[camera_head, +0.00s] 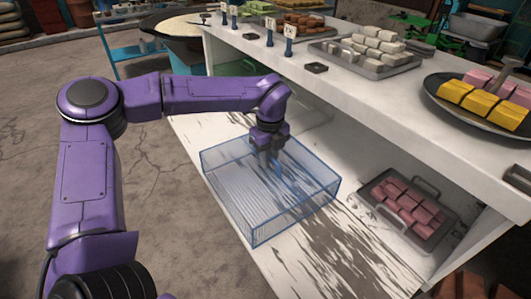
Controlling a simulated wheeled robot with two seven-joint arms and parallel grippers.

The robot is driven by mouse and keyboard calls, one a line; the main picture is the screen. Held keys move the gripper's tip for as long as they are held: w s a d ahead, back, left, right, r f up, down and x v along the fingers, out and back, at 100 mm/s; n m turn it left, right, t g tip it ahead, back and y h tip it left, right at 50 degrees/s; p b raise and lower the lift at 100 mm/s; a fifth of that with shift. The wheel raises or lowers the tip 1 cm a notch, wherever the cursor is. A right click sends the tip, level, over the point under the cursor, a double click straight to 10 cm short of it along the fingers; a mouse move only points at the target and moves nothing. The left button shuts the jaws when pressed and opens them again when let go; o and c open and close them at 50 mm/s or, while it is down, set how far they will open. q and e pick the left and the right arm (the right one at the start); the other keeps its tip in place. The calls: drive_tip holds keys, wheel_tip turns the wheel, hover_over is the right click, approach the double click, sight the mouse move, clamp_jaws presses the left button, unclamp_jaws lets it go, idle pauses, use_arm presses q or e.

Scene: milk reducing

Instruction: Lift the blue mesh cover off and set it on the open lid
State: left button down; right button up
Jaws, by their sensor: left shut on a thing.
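The blue mesh cover (235,213) is a see-through box with blue edges, in the middle of the head view. It is over a worn, white, streaked panel (330,262), which looks like the open lid in front of the counter. I cannot tell whether the cover touches the panel or hangs just above it. My left gripper (273,160) points down at the cover's far side and is shut on it; its fingertips are partly lost against the mesh. My right gripper is not in view.
A metal tray (436,244) of pink blocks stands on the lower shelf to the right. The white countertop (365,92) above it carries trays of sweets, a dark pan (440,82) with yellow and pink blocks, and small signs. The floor at the left is clear.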

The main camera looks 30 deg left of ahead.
use_arm(q)
drive_tip(key=shift+f+b, duration=0.35)
drive_tip(key=shift+f, duration=0.6)
drive_tip(key=shift+d+f, duration=0.1)
drive_tip(key=shift+f, duration=0.1)
drive_tip(key=shift+s+d+r, duration=0.1)
drive_tip(key=shift+d, duration=0.1)
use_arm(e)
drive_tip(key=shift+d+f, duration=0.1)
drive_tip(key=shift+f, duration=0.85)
use_arm(q)
drive_tip(key=shift+a, duration=0.15)
drive_tip(key=shift+f+b, duration=0.25)
drive_tip(key=shift+b, duration=0.1)
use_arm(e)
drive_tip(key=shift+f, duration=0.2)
use_arm(q)
drive_tip(key=c, duration=1)
unclamp_jaws()
